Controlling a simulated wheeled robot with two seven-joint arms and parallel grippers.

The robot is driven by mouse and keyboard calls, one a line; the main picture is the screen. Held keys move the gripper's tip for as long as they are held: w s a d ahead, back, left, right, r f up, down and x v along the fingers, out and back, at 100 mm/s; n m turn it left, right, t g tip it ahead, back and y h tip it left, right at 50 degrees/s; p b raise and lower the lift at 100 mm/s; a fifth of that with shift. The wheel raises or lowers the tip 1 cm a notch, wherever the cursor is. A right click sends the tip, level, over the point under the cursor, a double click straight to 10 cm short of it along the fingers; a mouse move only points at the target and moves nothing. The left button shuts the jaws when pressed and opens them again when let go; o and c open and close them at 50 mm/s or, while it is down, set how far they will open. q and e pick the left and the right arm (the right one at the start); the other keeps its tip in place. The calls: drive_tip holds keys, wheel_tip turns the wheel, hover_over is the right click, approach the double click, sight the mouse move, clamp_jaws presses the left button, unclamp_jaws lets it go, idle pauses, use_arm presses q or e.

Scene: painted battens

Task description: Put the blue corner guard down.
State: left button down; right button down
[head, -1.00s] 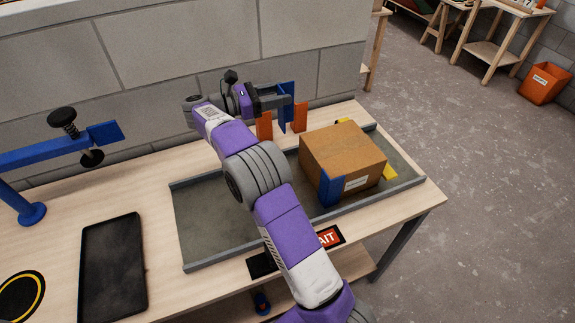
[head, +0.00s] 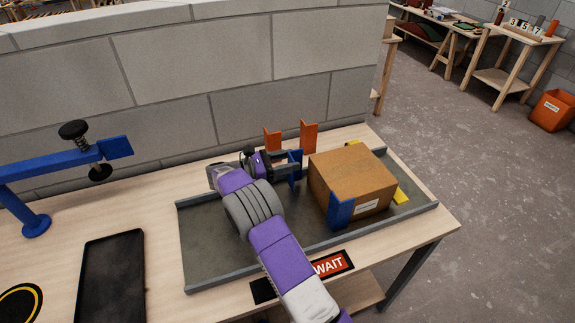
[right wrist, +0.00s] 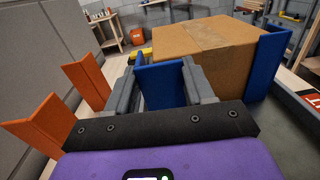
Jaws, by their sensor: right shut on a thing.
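My right gripper (head: 288,163) is shut on a blue corner guard (head: 296,170), an upright angled piece. It holds the guard just left of the cardboard box (head: 352,178), low over the back of the grey tray (head: 215,240). In the right wrist view the guard (right wrist: 162,84) stands between the two fingers, and the box (right wrist: 195,40) is beyond it to the right. Whether the guard touches the box or the tray is hidden. A second blue corner guard (head: 341,211) is on the box's near corner. My left gripper is not in view.
Two orange corner guards (head: 309,136) (head: 272,142) stand behind the tray near the block wall (head: 260,60). Yellow pieces (head: 401,197) sit by the box's right side. A blue clamp (head: 60,160) and a black tray (head: 112,280) are at the left. The grey tray's left part is clear.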

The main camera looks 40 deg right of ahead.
drive_tip(key=shift+f, duration=0.65)
drive_tip(key=shift+f+b, duration=0.2)
drive_tip(key=shift+b, duration=0.15)
drive_tip(key=shift+c, duration=2.1)
unclamp_jaws()
drive_tip(key=shift+r, duration=0.1)
drive_tip(key=v, duration=1.2)
drive_tip(key=shift+p, duration=0.45)
drive_tip(key=shift+r, duration=0.2)
